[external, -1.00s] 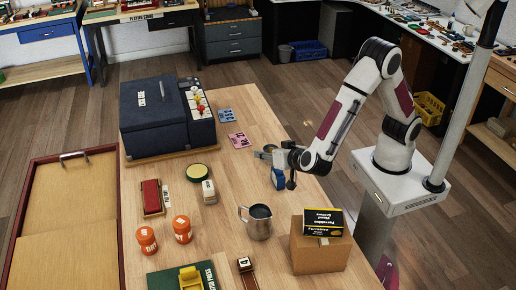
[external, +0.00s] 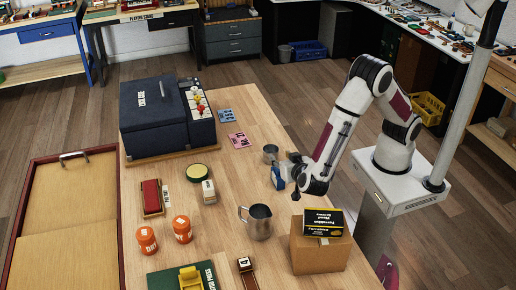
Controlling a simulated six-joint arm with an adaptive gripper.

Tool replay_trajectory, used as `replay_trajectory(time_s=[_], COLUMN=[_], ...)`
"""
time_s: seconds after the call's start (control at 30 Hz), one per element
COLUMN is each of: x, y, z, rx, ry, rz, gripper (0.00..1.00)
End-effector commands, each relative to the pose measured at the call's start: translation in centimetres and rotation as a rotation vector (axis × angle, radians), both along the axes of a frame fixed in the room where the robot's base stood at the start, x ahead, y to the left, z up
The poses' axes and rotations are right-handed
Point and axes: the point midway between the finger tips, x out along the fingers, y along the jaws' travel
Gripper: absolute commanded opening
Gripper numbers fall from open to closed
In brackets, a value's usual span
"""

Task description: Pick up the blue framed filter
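A blue and white piece (external: 278,177), which looks like the blue framed filter, is at the right edge of the wooden table, beside the small metal cup. Its white face and blue edge show, and my gripper covers part of its right side. My gripper (external: 287,172) is right at this piece, overlapping it in the picture. The fingers are small and dark, so I cannot tell whether they are open or shut, or whether they touch it.
A metal cup (external: 270,153) stands just behind my gripper. A metal pitcher (external: 258,222) and a cardboard box (external: 318,250) with a black and yellow box (external: 323,223) on top stand in front. A blue card (external: 226,115) and a pink card (external: 239,140) lie farther back.

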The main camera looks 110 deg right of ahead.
Motion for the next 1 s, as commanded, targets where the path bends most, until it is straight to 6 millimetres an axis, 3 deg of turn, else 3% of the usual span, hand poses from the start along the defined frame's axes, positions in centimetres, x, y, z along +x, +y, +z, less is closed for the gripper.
replay_trajectory(time_s=[0.23,0.77,1.0], x=[0.0,0.0,0.0], y=[0.0,0.0,0.0], z=[-2.0,-2.5,-4.1], rx=[0.000,0.000,0.001], ry=[0.001,0.000,0.002], rz=[0.000,0.000,0.001], gripper=[0.35,0.35,0.35])
